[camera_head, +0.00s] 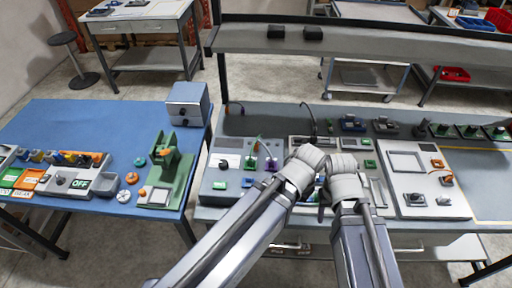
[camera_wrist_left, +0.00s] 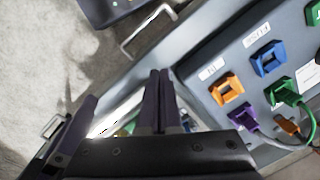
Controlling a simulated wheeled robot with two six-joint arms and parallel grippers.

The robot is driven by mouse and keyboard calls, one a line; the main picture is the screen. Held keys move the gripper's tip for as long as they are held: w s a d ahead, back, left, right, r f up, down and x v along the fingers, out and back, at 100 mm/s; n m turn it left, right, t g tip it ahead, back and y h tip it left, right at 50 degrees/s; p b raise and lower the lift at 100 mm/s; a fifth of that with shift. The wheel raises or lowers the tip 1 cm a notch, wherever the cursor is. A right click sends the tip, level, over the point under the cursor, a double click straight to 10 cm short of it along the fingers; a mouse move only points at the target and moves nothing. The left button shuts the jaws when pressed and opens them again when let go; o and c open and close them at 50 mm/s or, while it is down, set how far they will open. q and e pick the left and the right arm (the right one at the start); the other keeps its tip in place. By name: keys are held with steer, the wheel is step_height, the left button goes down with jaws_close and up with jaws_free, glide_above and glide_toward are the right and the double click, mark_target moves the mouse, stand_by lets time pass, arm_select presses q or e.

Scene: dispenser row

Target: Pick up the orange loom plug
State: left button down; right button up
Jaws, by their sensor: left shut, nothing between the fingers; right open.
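A square orange block (camera_wrist_left: 227,91) with an opening sits on the grey panel (camera_wrist_left: 205,95). My left gripper (camera_wrist_left: 160,75) is shut and empty, left of the plugs and apart from them. In the head view my wrists hide the left fingers. My right gripper (camera_head: 322,190) is open and partly hidden, over the front of the bench.
A blue block (camera_wrist_left: 268,61) sits beyond the orange one. In the head view the grey panel (camera_head: 221,180) is left of my wrists. A white panel (camera_head: 430,205) stands right. A blue table (camera_head: 70,115) with a green stand (camera_head: 180,175) is left.

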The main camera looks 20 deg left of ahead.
mark_target(256, 143)
arm_select(q)
steer(key=c, duration=1.6)
jaws_free()
